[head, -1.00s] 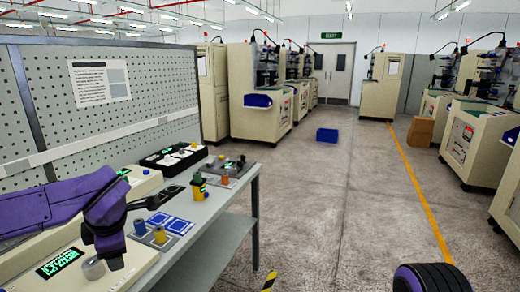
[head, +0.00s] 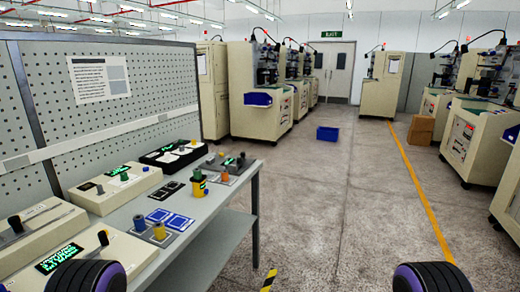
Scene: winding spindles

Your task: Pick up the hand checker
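A small upright yellow device with a dark middle and a green display (head: 199,185), which looks like the hand checker, stands on the grey workbench (head: 212,215) near its right edge. An orange-brown part shows at its top. Nothing of mine touches it. Neither gripper shows in the head view. Only rounded black-and-purple links of my arms show at the bottom left and bottom right. What my grippers hold, if anything, is hidden.
Cream instruments with displays (head: 115,188) line the bench's left side. Blue cards (head: 178,223), a blue spool (head: 140,223) and a yellow spool (head: 159,231) lie near the device. A perforated board (head: 120,95) backs the bench.

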